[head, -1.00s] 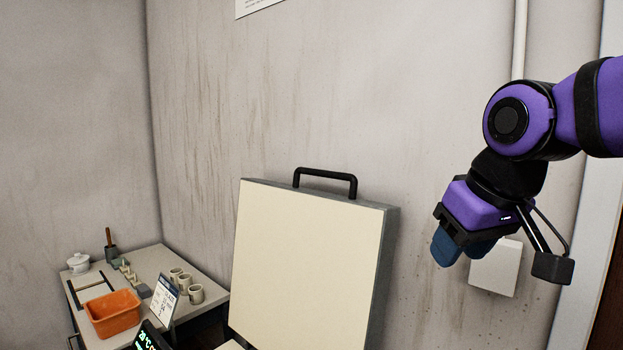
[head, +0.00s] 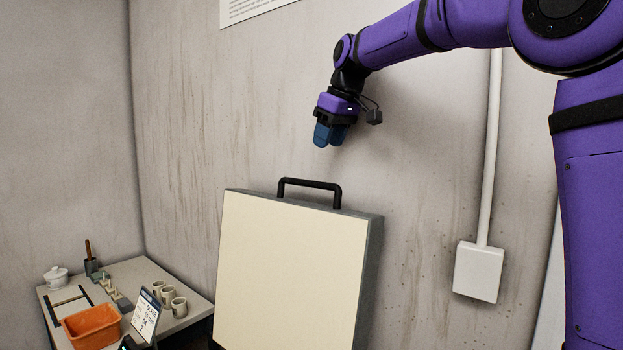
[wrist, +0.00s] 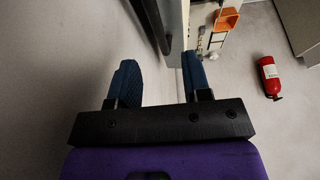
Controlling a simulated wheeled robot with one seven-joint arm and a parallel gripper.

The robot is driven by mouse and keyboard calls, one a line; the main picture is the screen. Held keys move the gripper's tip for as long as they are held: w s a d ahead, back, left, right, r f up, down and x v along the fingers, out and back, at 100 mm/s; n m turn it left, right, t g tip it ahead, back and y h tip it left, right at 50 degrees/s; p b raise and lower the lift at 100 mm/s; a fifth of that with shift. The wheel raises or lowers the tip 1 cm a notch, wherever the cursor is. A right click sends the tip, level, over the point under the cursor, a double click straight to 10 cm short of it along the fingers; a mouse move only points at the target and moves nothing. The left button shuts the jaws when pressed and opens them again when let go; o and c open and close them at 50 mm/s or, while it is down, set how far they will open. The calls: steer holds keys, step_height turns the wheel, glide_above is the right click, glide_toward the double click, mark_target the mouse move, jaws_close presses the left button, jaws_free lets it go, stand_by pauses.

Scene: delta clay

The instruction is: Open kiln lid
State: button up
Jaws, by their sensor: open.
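The kiln lid (head: 288,270) stands raised, nearly upright, with its cream inner face towards me and a grey edge. Its black handle (head: 310,184) is on the top edge. My gripper (head: 328,143) is open and empty in the head view, above the handle and apart from it, fingers pointing down. In the wrist view its two blue fingers (wrist: 160,80) are spread, with part of the grey and black kiln structure showing beyond them. The kiln body is mostly out of the head view.
A side table (head: 140,270) at the left holds an orange bin (head: 91,328), several mugs, a white lidded pot (head: 56,276) and a sign (head: 145,314). A white wall box (head: 478,271) with conduit is at the right. A red fire extinguisher (wrist: 269,78) shows in the wrist view.

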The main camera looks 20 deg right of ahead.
steer(key=x, duration=0.3)
steer(key=w+x, duration=0.1)
steer(key=x, duration=0.3)
steer(key=w+x, duration=0.1)
steer(key=x, duration=0.3)
steer(key=shift+a+r, duration=0.15)
jaws_close()
